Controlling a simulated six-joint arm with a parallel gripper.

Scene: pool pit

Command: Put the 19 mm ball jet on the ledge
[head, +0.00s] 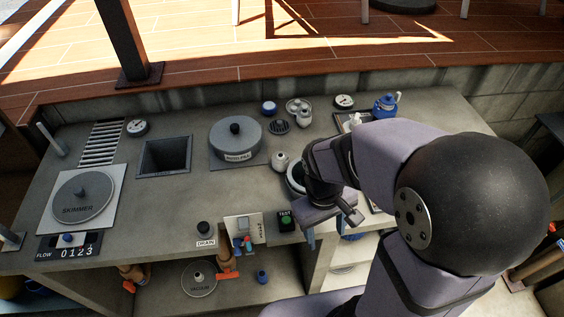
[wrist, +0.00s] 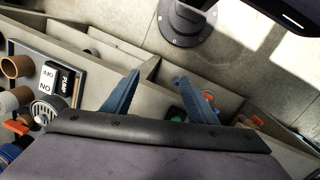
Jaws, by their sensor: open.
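My gripper (head: 334,229) hangs at the front edge of the grey ledge (head: 165,205), right of the green TEST button. In the wrist view my gripper (wrist: 170,85) shows two blue fingers spread apart with nothing between them. A small pale round fitting (head: 281,160), which may be a ball jet, stands on the ledge left of my arm. Similar pale fittings (head: 299,108) sit together farther back. No size marking is readable, so I cannot tell which is the 19 mm one. My arm hides part of the ledge at right.
A grey round canister (head: 235,139) and a square opening (head: 165,157) stand behind. The skimmer lid (head: 82,195) is at left. A switch panel (head: 243,233) and TEST button (head: 286,220) lie at the front edge. A blue teapot-like item (head: 386,105) stands at back right.

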